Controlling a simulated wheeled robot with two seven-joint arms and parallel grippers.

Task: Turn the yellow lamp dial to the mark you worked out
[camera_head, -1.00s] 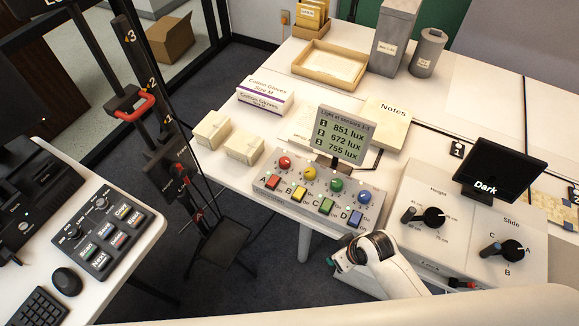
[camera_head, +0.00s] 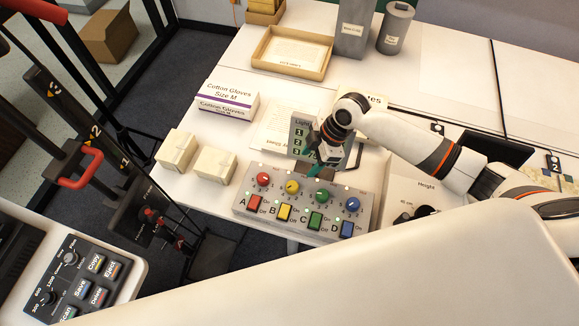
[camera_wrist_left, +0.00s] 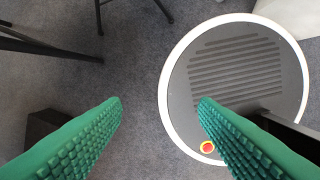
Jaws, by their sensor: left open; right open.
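The yellow dial (camera_head: 292,186) sits on the grey lamp panel (camera_head: 240,208), between the red dial (camera_head: 263,179) and the green dial (camera_head: 323,195). The blue dial (camera_head: 352,204) is at the right end. Rocker switches A to D stand in front of the dials. My right gripper (camera_head: 316,164) is open and empty, with green fingers above the back of the panel, apart from the yellow dial. My left gripper (camera_wrist_left: 160,102) is open and empty above the floor in the left wrist view.
Two small cream boxes (camera_head: 214,165) stand left of the panel, with a cotton gloves box (camera_head: 228,98) behind them. The Height and Slide console (camera_head: 400,195) at the right is largely hidden by my arm. A second control panel (camera_head: 75,275) is at lower left.

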